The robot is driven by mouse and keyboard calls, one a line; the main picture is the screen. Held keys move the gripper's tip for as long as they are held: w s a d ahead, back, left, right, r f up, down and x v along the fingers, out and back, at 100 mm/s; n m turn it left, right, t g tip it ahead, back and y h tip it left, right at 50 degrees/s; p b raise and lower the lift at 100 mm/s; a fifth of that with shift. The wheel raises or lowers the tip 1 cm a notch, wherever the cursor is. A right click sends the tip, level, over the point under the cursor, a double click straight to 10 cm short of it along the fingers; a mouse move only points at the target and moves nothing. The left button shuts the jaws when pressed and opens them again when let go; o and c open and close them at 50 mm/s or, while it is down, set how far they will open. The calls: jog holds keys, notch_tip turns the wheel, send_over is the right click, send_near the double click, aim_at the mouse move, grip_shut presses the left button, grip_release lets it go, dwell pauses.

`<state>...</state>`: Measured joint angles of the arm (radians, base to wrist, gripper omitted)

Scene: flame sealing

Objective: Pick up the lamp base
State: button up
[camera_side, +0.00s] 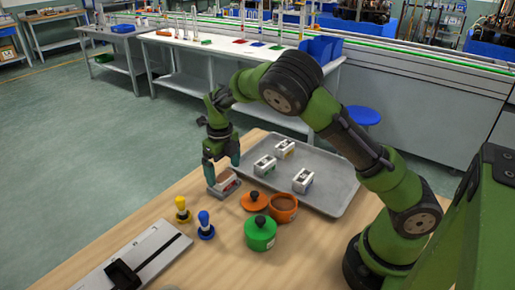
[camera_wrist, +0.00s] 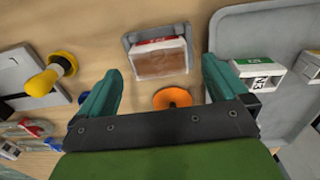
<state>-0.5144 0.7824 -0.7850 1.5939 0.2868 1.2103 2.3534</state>
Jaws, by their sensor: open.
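My gripper (camera_side: 221,170) points down over the wooden table, its two teal fingers apart. Below it in the side view is a red and white block (camera_side: 223,185) in a small grey dish. In the wrist view the block (camera_wrist: 160,58), with a brown face, sits in the dish (camera_wrist: 128,42), ahead of and between the open fingers (camera_wrist: 161,72). Whether the fingers touch it I cannot tell. I cannot tell for sure which thing is the lamp base; this block is the nearest thing to the fingers.
A grey tray (camera_side: 340,176) with several small white boxes stands right. Yellow (camera_side: 182,212) and blue (camera_side: 205,230) stamps and a flat grey device (camera_side: 160,247) stand left.

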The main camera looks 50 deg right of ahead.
aim_at(224, 176)
jog(key=shift+w+f, duration=0.1)
jog(key=shift+f, duration=1.45)
jog(key=shift+c, duration=0.5)
jog(key=c, duration=1)
jog(key=shift+r, duration=0.1)
